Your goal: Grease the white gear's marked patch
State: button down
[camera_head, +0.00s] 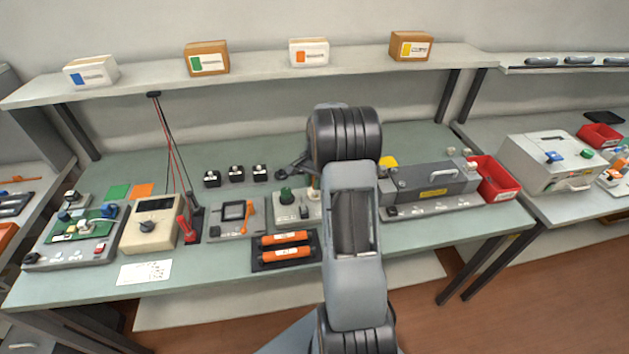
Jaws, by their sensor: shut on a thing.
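My arm fills the middle of the view. A dark piece (291,171) beside its upper joint looks like part of my gripper, above the green bench. Its fingertips and what they hold are not clear. I cannot pick out the white gear or its marked patch for certain. Small pale parts (467,153) show at the right end of a long grey unit (430,184) with a yellow label, right of my arm. A grey box with a dark green knob (287,195) stands below the dark piece, partly hidden by my arm.
A red bin (494,178) stands at the bench's right end. Orange cylinders lie in a black tray (256,264) near the front. A beige meter (150,224) and a board fixture (75,238) stand left. Boxes line the shelf (250,72) above.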

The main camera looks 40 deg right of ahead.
jog(key=shift+w+d, duration=0.1)
jog(key=shift+w, duration=0.05)
jog(key=shift+w+d, duration=0.1)
jog(key=shift+s+a, duration=0.25)
dwell(1.3)
jog(key=shift+d, duration=0.1)
jog(key=shift+w+d+p, duration=0.15)
jog(key=shift+w+p, duration=0.1)
jog(key=shift+p, duration=0.05)
dwell(0.5)
jog(key=shift+s, duration=0.1)
